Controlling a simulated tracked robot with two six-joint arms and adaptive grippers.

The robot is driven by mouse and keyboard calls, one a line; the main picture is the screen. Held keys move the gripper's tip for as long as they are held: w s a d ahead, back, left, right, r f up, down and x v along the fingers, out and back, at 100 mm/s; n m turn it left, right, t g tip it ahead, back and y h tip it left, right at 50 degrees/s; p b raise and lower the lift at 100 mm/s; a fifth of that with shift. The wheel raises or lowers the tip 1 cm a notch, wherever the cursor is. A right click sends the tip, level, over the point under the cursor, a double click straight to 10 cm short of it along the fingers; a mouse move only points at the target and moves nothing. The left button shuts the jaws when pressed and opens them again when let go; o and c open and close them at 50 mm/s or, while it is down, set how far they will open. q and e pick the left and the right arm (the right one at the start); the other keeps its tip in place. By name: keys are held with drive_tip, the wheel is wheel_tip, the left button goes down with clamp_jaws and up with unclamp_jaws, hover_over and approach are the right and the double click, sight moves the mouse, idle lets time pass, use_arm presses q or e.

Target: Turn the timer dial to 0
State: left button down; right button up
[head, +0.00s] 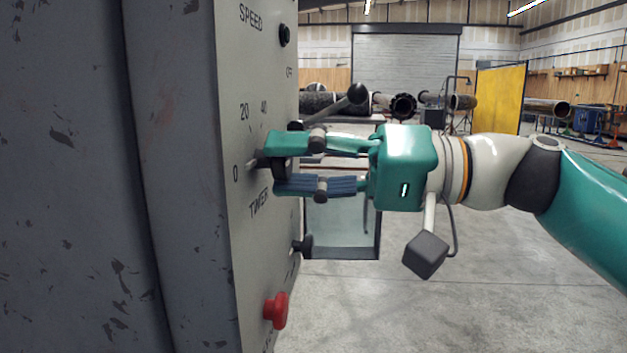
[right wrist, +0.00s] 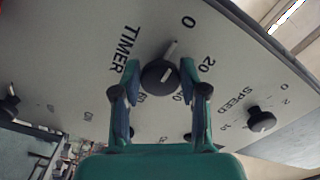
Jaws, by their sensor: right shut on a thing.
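The black timer dial (right wrist: 158,78) sits on the grey panel (right wrist: 85,50) near the TIMER lettering. Its pale pointer (right wrist: 171,48) points roughly at the 0 mark (right wrist: 188,22); I cannot tell whether it is exactly on it. In the head view the dial (head: 261,160) is partly hidden by my fingers, and its pointer end is toward the 0 (head: 236,174) at left. My right gripper (head: 284,166) comes in from the right and is shut on the dial, one finger above and one below. It also shows in the right wrist view (right wrist: 160,70). My left gripper is not in view.
A black speed knob (head: 285,35) is above the dial. A lower black knob (head: 303,245) and a red button (head: 276,310) stick out below. The concrete floor at right is open.

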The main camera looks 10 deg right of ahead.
drive_tip(key=shift+a+f+n, duration=0.1)
drive_tip(key=shift+n, duration=0.2)
drive_tip(key=o, duration=1)
drive_tip(key=shift+o, duration=0.6)
drive_tip(key=v, duration=1.2)
